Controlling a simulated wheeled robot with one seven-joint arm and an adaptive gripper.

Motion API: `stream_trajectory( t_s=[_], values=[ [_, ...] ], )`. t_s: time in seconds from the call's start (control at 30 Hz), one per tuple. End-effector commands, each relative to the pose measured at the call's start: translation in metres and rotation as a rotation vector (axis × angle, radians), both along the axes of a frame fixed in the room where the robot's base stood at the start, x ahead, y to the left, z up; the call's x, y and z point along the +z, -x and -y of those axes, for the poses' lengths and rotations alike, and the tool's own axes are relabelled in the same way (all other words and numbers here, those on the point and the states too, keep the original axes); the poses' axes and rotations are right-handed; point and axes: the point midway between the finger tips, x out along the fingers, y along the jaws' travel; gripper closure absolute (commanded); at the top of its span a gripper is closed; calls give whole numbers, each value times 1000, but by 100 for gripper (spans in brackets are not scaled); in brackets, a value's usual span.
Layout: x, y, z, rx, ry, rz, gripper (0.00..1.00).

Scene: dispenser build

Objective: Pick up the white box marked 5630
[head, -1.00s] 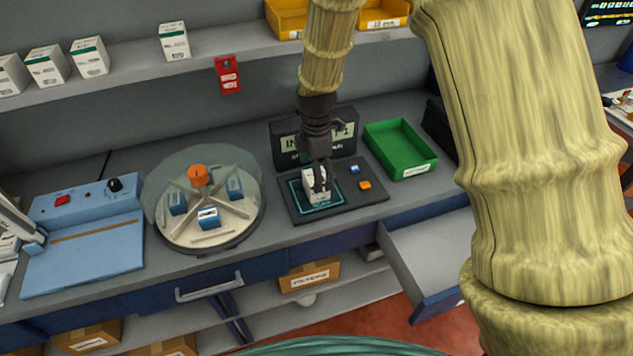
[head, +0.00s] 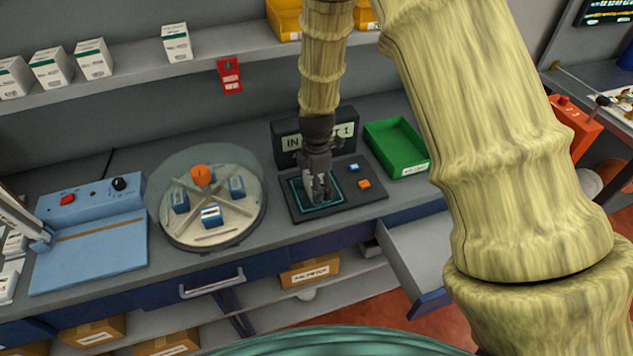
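My gripper (head: 318,192) points down over the dark pad (head: 335,203) with a glowing teal square, in the middle of the counter. A white box showed under it earlier; now the gripper covers that spot and I cannot make out the box. Whether the fingers are open or shut is not clear. Several white boxes with green bands stand on the shelf, including one box (head: 176,42) apart from the others. The number 5630 cannot be read on any box.
A round carousel (head: 208,235) with small blue boxes stands left of the pad. A blue device (head: 90,262) is further left. A green tray (head: 400,142) sits behind right. A drawer (head: 412,250) stands open at front right. A sign (head: 345,130) stands behind the pad.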

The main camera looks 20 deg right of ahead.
Motion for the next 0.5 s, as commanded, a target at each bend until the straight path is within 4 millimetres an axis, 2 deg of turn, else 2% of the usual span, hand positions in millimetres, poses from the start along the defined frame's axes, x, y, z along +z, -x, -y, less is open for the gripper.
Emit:
stream_trajectory(
  t_s=[0.03, 0.17, 0.23, 0.27, 0.5],
  values=[
    [0, 0, 0, 0, 0, 0, 39],
    [0, 0, 0, 0, 0, 0, 63],
    [0, 0, 0, 0, 0, 0, 63],
    [0, 0, 0, 0, 0, 0, 68],
    [2, 0, 0, 0, 0, 1, 68]
  ],
)
